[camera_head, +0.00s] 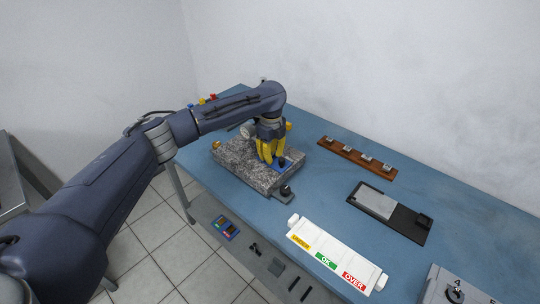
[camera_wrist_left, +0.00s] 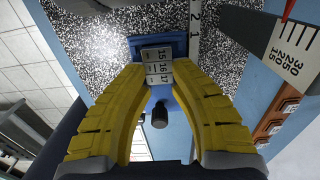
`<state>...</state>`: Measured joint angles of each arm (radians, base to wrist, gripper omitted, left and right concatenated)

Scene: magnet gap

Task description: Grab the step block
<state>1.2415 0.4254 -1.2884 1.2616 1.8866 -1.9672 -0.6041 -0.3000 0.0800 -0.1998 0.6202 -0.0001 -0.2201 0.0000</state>
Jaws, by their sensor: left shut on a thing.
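The step block (camera_wrist_left: 158,66) is a small grey metal piece with the numbers 15, 16 and 17 on its face, seen in the left wrist view. My left gripper (camera_wrist_left: 158,72) is shut on it, with a yellow finger on each side. The block is at a blue holder (camera_wrist_left: 160,41) over the speckled granite plate (camera_wrist_left: 100,50); I cannot tell whether it is lifted clear. In the head view my left gripper (camera_head: 270,161) points down over the granite plate (camera_head: 238,171), and its fingers hide the block. My right gripper is not in view.
A wooden rack (camera_head: 345,156) with several small metal pieces lies at the back. A black tray (camera_head: 408,228) with a grey plate and a white UNDER/OK/OVER tray (camera_head: 320,240) lie to the right. A grey box with a dial (camera_head: 452,290) stands at bottom right. Blue table shows between them.

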